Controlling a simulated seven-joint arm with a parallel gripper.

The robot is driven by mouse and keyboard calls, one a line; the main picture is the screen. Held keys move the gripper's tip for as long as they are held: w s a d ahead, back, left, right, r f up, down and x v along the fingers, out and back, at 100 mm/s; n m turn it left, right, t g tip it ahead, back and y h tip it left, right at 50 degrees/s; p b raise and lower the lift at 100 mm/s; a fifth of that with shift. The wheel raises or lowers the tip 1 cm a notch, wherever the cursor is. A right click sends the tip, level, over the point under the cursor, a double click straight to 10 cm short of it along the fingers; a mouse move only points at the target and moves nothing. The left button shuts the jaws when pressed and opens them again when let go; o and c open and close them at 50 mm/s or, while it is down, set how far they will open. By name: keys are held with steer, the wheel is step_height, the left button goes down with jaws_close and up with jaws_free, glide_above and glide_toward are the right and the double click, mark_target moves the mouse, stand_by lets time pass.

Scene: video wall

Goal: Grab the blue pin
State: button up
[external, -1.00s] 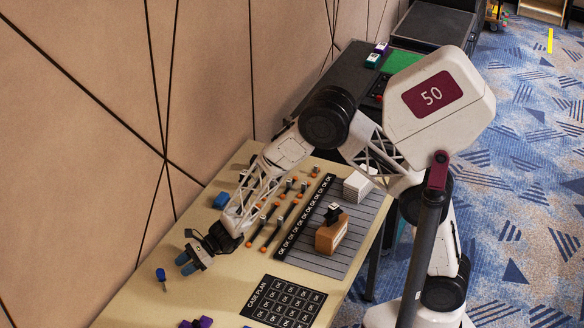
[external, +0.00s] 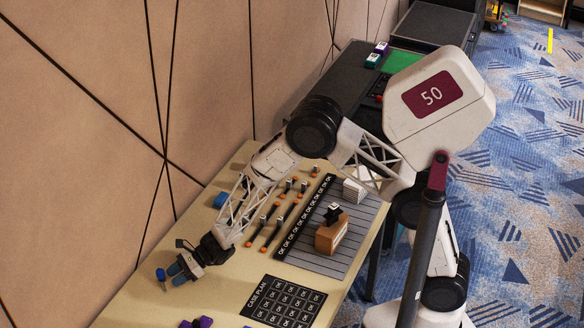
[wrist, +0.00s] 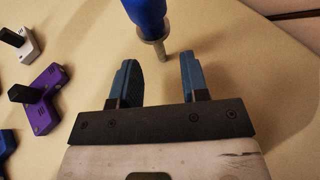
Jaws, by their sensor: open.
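In the wrist view the blue pin (wrist: 148,17) shows a blue body, cut off by the top edge, with a metal collar and a thin metal tip. My gripper (external: 177,271) is low over the table, right beside the pin. In the wrist view my gripper (wrist: 159,78) has its two blue fingers apart and nothing between them.
A purple block with a black knob (wrist: 42,97) and a white block (wrist: 20,44) lie to the left in the wrist view. The case plan board (external: 283,302) lies on the table (external: 222,298). A blue block (external: 221,200) sits near the wall.

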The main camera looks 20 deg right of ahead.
mark_target(165, 292)
steer(key=shift+a, duration=0.15)
steer(key=shift+x, duration=2.5)
steer(key=shift+s, duration=0.1)
jaws_close()
